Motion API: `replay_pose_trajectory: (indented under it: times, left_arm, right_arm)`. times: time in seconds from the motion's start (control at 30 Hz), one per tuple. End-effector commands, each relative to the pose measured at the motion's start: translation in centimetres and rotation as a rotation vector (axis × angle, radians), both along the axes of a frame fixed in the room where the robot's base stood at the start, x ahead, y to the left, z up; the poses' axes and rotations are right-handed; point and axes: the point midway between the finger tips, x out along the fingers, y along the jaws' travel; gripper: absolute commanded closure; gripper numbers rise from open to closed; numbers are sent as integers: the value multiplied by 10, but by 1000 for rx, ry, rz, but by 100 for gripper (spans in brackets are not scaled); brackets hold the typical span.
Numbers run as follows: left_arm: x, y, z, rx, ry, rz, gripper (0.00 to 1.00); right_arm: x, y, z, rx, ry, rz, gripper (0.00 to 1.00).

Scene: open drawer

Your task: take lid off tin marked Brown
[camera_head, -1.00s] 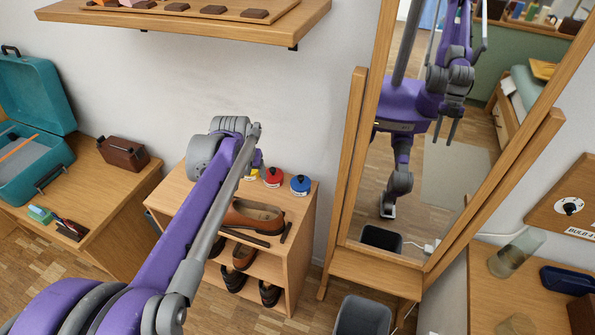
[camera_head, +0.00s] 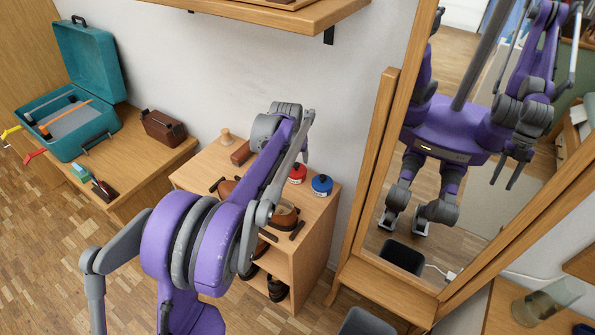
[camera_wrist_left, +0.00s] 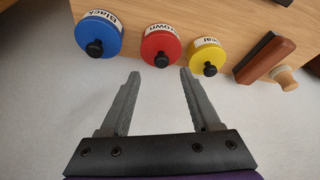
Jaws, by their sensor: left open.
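The tin marked Brown is the red tin (camera_wrist_left: 160,42), with a dark knob on its lid. It stands between the blue tin marked Black (camera_wrist_left: 98,33) and a yellow tin (camera_wrist_left: 207,55) whose label is only partly readable. In the head view, the red tin (camera_head: 297,173) and the blue tin (camera_head: 322,185) stand on the shelf unit's top near the wall; the yellow one is hidden by my arm. My left gripper (camera_wrist_left: 158,77) is open and empty, its fingertips just short of the red tin's knob, one to each side. My right gripper is not directly in view.
A wooden brush (camera_wrist_left: 266,58) lies beside the yellow tin. Brown shoes (camera_head: 285,214) are on the shelf unit (camera_head: 215,160). A teal case (camera_head: 70,125) stands open at left. A mirror (camera_head: 440,215) at right reflects my body. A wall shelf (camera_head: 290,15) hangs above.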

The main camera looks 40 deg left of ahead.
Motion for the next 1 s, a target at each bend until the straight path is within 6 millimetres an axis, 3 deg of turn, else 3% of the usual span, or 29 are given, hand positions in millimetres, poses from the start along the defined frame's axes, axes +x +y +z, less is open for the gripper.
replay_pose_trajectory:
  times: [0.33,0.6,0.97,1.0]
  left_arm:
    - [15,11,-42,0,0,0,36]
    - [17,12,-45,0,0,0,36]
    - [17,12,-45,0,0,0,100]
    - [17,12,-45,0,0,0,100]
  right_arm:
    - [3,0,-20,0,6,0,50]
    - [3,0,-20,0,6,0,50]
    - [3,0,-20,0,6,0,50]
    - [3,0,-20,0,6,0,50]
